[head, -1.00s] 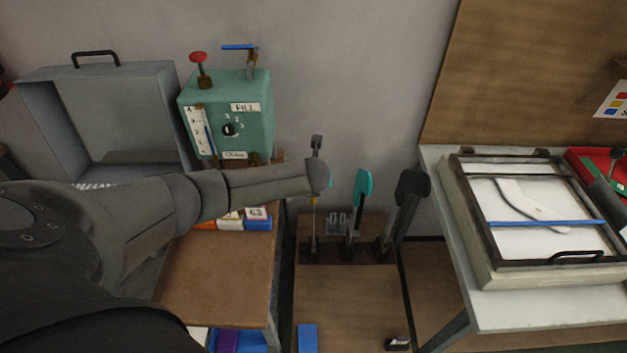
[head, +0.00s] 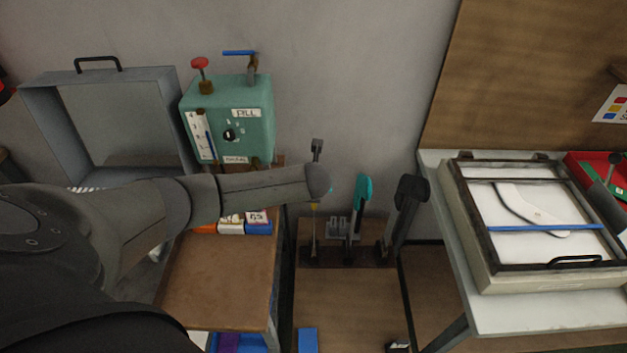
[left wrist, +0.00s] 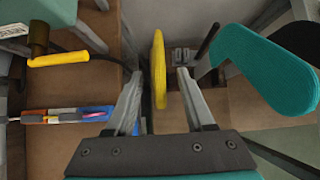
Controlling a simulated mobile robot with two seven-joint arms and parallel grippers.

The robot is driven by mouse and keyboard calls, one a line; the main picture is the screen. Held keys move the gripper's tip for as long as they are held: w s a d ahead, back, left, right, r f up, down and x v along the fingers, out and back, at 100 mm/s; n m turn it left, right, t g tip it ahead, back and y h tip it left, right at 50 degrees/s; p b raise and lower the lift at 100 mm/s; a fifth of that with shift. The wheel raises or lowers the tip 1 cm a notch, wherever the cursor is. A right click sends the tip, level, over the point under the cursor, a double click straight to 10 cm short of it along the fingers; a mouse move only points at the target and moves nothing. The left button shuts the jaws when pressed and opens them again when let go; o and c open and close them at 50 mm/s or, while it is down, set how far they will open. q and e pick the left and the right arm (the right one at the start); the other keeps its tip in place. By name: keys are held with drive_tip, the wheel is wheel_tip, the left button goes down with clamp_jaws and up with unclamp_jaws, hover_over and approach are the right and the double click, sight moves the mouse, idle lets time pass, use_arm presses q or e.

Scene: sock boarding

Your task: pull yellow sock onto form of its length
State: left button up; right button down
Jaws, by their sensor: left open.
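A yellow, narrow upright piece (left wrist: 160,68) stands edge-on between my left gripper's fingers in the left wrist view. It looks like the yellow sock on a form, but I cannot tell how far down the sock sits. In the head view only a small yellow bit (head: 314,206) shows below my arm's end. My left gripper (left wrist: 160,74) is open, with a finger on each side of the yellow piece and a gap visible. My arm's end hides the gripper in the head view. My right gripper is not in view.
A teal form or sock (head: 363,193) and a dark form (head: 409,202) stand right of the yellow one. A green box (head: 232,112) with levers stands behind my arm. A grey case (head: 30,112) is at left, a framed press (head: 478,262) at right.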

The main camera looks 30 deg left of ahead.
use_arm(q)
drive_tip(key=p+v, duration=0.2)
drive_tip(key=v, duration=1)
drive_tip(key=shift+s+d+r+p, duration=0.15)
drive_tip(key=shift+s+r+p, duration=0.1)
drive_tip(key=shift+p, duration=0.15)
